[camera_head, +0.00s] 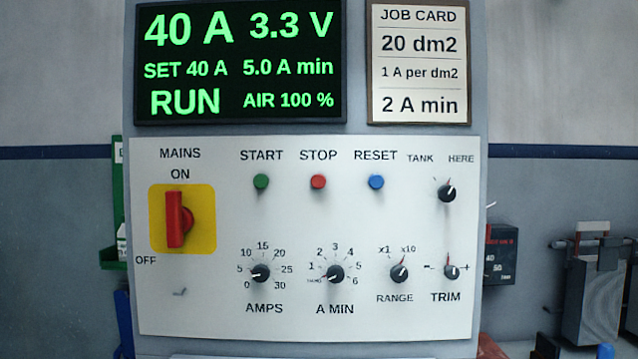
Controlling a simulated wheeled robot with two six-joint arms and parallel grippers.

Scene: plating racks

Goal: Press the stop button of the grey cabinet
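The grey cabinet (355,128) fills the middle of the head view, with a white control panel (215,315) on its front. The red stop button (318,182) sits under the label STOP. The green start button (261,182) is to its left and the blue reset button (376,182) to its right. The display (240,62) above reads RUN, 40 A, 3.3 V, 5.0 A min. Nothing covers the stop button. Neither of my grippers shows in this view.
A red mains switch (177,220) on a yellow plate points to ON. Several black knobs, such as the amps knob (260,273), line the panel's lower part. A job card (417,60) hangs at the upper right. The space before the panel looks clear.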

